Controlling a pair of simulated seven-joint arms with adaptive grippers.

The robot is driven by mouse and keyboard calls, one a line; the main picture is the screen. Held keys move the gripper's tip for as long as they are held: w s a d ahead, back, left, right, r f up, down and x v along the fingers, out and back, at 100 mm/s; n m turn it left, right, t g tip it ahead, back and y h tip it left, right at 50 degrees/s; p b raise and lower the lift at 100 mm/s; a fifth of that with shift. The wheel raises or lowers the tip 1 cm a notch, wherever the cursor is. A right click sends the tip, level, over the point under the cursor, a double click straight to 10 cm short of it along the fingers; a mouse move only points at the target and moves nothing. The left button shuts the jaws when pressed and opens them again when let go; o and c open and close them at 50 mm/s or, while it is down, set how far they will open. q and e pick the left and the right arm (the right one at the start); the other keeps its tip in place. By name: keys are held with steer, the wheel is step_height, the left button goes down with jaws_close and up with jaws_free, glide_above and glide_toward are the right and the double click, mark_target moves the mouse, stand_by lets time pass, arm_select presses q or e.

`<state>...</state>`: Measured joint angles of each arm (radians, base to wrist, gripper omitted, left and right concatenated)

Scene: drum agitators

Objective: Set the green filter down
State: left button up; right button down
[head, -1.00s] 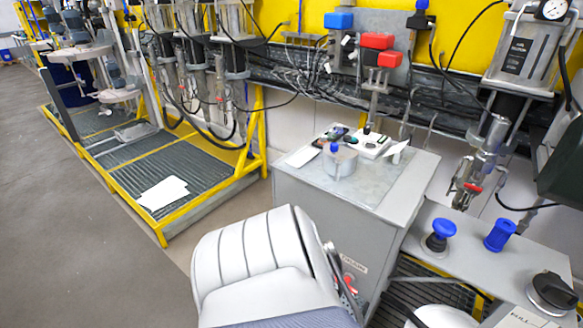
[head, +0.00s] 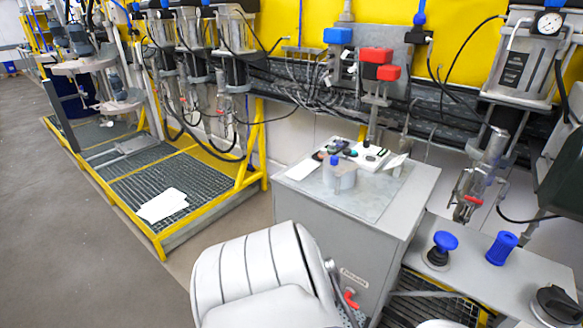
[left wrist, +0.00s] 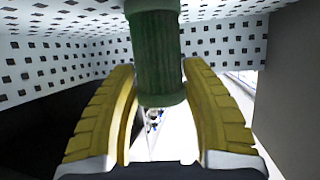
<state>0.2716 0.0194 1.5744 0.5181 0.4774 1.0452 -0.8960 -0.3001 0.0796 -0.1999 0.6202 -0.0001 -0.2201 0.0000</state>
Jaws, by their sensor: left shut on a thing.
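The green filter (left wrist: 155,55) is a dark green ribbed cylinder with a smooth lower rim, seen in the left wrist view. It stands between the two yellow fingers of my left gripper (left wrist: 158,72), which is shut on it. The filter's upper end runs out of the top of that view. In the head view I see neither the filter nor either gripper.
The left wrist view shows white perforated panels (left wrist: 60,60) around the filter and a plain grey surface (left wrist: 294,80) at right. In the head view a grey cabinet (head: 325,225) carries small items on top. Blue knobs (head: 445,241) stand on a grey panel at right.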

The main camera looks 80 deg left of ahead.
arm_select(q)
steer(key=o, duration=1.1)
steer(key=shift+o, duration=0.2)
steer(key=shift+r, duration=0.2)
steer(key=v, duration=0.7)
steer(key=shift+d, duration=0.2)
steer(key=shift+w, duration=0.15)
